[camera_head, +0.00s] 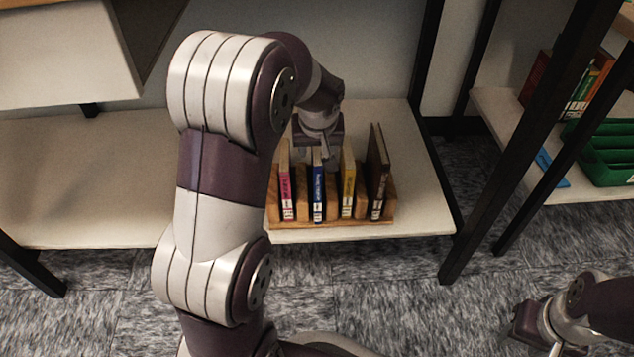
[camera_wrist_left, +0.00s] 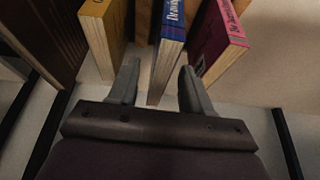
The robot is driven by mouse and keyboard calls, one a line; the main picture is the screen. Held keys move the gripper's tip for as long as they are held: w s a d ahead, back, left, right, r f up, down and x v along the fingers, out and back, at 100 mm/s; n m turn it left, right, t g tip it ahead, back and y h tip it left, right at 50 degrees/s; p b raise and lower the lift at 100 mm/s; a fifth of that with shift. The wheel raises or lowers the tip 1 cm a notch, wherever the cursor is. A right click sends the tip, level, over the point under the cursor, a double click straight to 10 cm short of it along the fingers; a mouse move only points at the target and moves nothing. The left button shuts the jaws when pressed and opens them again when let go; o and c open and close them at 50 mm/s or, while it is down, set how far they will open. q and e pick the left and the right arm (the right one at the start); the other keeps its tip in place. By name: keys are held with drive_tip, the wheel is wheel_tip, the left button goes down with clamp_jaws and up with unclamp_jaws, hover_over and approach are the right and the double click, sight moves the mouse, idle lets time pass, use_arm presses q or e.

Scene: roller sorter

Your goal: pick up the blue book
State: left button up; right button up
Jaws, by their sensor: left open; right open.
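The blue book (camera_head: 318,188) stands upright in a wooden rack on the low shelf, between a pink book (camera_head: 286,190) and a yellow book (camera_head: 347,185). My left gripper (camera_head: 320,152) is over the top of the blue book. In the left wrist view, the open fingers (camera_wrist_left: 155,90) lie on either side of the blue book (camera_wrist_left: 172,25), whose pale page edge shows between them; I cannot tell if they touch it. My right gripper (camera_head: 530,327) is at the lower right, far from the books; its fingertips are hardly visible.
The wooden rack (camera_head: 375,219) also holds a dark brown book (camera_head: 377,175) at its right end. The pink and yellow books stand close to the left fingers. A black shelf post (camera_head: 440,180) rises to the right. A green crate (camera_head: 605,155) sits on another shelf.

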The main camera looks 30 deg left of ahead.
use_arm(q)
drive_tip(key=b+x, duration=0.3)
drive_tip(key=x, duration=0.2)
drive_tip(key=shift+s, duration=0.1)
drive_tip(key=shift+r, duration=0.1)
drive_tip(key=shift+f, duration=0.25)
clamp_jaws()
